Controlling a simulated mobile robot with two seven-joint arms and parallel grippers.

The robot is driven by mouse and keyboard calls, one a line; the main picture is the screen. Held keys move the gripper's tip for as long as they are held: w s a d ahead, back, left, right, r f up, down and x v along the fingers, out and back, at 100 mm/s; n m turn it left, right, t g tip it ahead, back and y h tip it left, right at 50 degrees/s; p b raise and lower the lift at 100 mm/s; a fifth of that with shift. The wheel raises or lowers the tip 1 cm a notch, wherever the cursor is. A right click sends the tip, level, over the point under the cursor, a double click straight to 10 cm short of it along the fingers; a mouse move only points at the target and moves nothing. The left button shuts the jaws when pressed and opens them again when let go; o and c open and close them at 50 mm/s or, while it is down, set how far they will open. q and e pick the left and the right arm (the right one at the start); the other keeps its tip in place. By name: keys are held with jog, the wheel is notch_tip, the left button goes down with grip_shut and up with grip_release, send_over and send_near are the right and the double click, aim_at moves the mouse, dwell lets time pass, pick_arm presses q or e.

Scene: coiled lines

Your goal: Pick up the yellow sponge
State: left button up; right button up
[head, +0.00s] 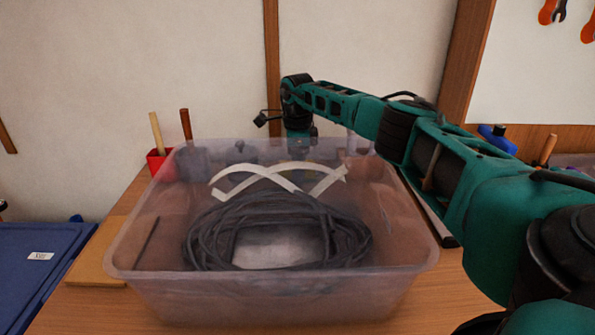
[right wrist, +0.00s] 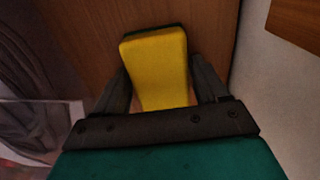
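The yellow sponge (right wrist: 157,65) shows in the right wrist view as a bright block with a dark far edge. My right gripper (right wrist: 158,75) has one dark finger on each side of it. The fingers lie very close to the sponge's sides, and I cannot tell whether they press on it. In the head view my right arm (head: 400,130) reaches across to behind the translucent tub. The right wrist points down there, and its fingers are blurred behind the tub walls. My left gripper is in neither view.
The tub (head: 275,285) holds a coiled dark cable (head: 345,240) and pale crossed strips (head: 250,178). A red holder (head: 157,163) with wooden handles stands behind its left corner. A blue case (head: 40,265) is at left. Right of the sponge is a pale wall (right wrist: 275,95).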

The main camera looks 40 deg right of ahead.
jog(key=c, duration=0.6)
jog(key=shift+r, duration=0.15)
pick_arm(q)
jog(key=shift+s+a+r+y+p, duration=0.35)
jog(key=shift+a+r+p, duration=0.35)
jog(key=shift+p, duration=1)
pick_arm(e)
jog(key=shift+r, duration=9.9)
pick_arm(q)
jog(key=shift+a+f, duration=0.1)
pick_arm(e)
jog(key=o, duration=0.4)
jog(key=c, duration=0.3)
